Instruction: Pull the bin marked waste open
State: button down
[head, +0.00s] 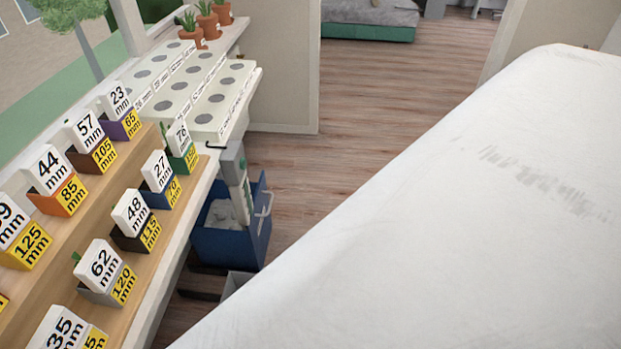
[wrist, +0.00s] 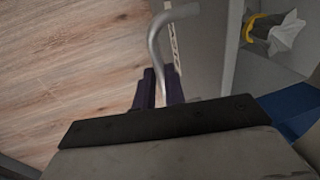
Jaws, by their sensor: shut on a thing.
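In the wrist view my gripper (wrist: 160,88) is shut on a bent metal handle (wrist: 156,42) on the front of a grey bin (wrist: 200,50). A pale label with dark letters runs beside the handle; I cannot read it surely. The bin stands open at the top, with crumpled white paper and something yellow (wrist: 262,27) inside. In the head view a grey bin edge (head: 236,284) shows low in the middle, partly covered by my white arm; I cannot be sure it is the same bin.
A blue bin (head: 228,248) stands pulled out with white waste inside and a handle at its front. Above, a counter holds numbered blocks in stepped racks. Wooden floor (head: 330,160) is clear beyond.

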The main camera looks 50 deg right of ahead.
jog(key=shift+s+d, duration=0.35)
jog(key=c, duration=1.5)
grip_release()
jog(key=r, duration=0.4)
jog(key=s+d+r, duration=0.1)
jog(key=r, duration=0.4)
jog(key=s+r, duration=0.1)
jog(key=r, duration=0.3)
jog(key=shift+d+r, duration=0.3)
